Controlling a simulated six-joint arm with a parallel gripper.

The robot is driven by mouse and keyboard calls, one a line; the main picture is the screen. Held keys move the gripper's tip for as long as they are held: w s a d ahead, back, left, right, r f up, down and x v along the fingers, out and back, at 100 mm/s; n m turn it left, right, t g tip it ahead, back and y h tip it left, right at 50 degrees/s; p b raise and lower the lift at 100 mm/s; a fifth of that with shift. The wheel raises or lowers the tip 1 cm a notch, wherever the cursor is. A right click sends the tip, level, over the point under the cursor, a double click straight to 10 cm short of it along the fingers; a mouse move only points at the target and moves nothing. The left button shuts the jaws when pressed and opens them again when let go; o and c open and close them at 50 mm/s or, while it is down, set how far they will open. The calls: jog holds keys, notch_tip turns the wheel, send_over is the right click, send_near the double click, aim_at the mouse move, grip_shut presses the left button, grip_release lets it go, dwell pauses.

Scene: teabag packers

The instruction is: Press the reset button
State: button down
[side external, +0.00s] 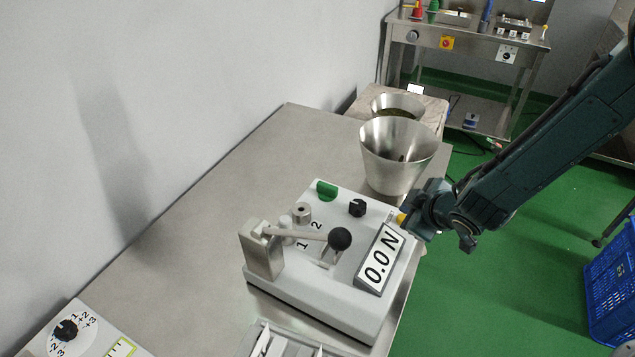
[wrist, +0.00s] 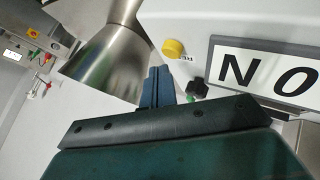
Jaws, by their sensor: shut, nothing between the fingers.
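A grey machine (side external: 330,290) with a "0.0 N" display (side external: 380,259) stands on the steel table. A round yellow button (wrist: 173,48) is on its panel, left of the display in the wrist view, with small unreadable lettering beside it. In the side view a bit of yellow (side external: 400,218) shows at the machine's edge, right by my gripper (side external: 408,224). In the wrist view my gripper (wrist: 156,70) is shut and empty, its blue fingertips below and left of the yellow button. They look apart from it in that view; the side view does not settle contact.
A black knob (side external: 357,208), a green part (side external: 327,190) and a black ball-ended lever (side external: 340,238) are on the machine. A steel funnel (side external: 395,157) stands close behind my gripper. Another control panel (side external: 88,337) is at the front left. Table (side external: 225,200) beyond is clear.

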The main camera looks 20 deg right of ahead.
jog(key=shift+r, duration=2.5)
jog(key=s+d+r+m+g, duration=0.1)
jog(key=s+d+r+m, duration=0.2)
jog(key=s+d+r, duration=0.4)
jog(key=s+d+r+m+g, duration=0.1)
jog(key=s+d+r+m, duration=0.25)
jog(key=r, duration=0.45)
jog(key=s+d+r+m, duration=0.1)
jog(key=s+d+r, duration=0.1)
jog(key=s, duration=0.7)
jog(key=s+d+r+m+g, duration=0.1)
jog(key=s+d+r, duration=0.1)
jog(key=s, duration=0.6)
jog(key=shift+s+d+r+g, duration=0.3)
jog(key=shift+s+d+r, duration=0.1)
jog(key=shift+r, duration=0.45)
